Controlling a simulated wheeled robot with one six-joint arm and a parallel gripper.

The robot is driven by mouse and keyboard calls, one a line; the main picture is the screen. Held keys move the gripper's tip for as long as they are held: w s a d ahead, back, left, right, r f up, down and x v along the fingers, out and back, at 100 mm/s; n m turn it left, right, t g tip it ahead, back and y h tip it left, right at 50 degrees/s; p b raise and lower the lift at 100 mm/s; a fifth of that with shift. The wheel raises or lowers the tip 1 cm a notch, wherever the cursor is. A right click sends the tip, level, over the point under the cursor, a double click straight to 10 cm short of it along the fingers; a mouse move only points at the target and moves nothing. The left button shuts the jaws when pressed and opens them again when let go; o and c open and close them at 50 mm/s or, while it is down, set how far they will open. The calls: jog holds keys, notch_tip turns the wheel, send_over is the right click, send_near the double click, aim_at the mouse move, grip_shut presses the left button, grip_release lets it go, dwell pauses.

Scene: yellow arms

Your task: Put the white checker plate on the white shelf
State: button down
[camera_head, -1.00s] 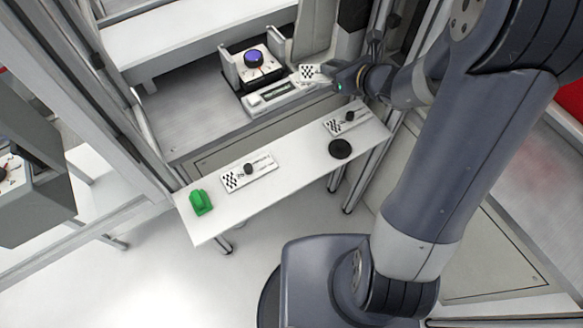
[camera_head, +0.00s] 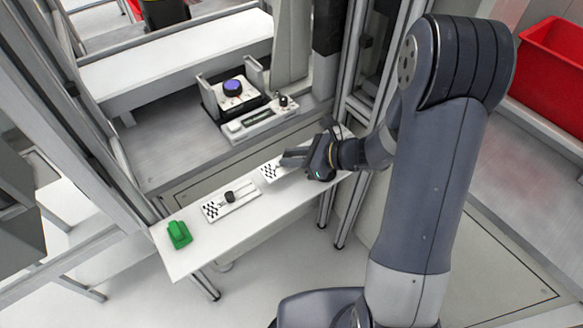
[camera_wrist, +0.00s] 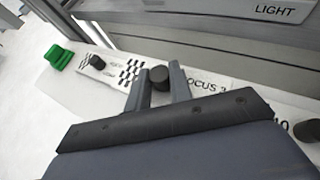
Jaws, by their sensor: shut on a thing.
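The white checker plate (camera_head: 270,172) has a black checker pattern at its left end. In the wrist view the plate (camera_wrist: 207,88) shows lettering right of a black knob. My gripper (camera_head: 290,160) is shut on this knob; its two fingers (camera_wrist: 161,85) stand on either side of it. The plate is over the middle of the white shelf (camera_head: 205,255), right of a second checker plate. I cannot tell whether it touches the surface. My gripper hides much of the plate in the head view.
The second checker plate (camera_head: 228,203) with a black knob lies on the shelf, left of mine. A green object (camera_head: 179,235) is at the left end. Another black knob (camera_wrist: 306,128) is close on the right. A fixture with a blue-topped knob (camera_head: 233,88) stands behind.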

jog(key=shift+f, duration=2)
jog(key=c, duration=1.3)
grip_release()
jog(key=shift+o, duration=0.2)
jog(key=v, duration=1.2)
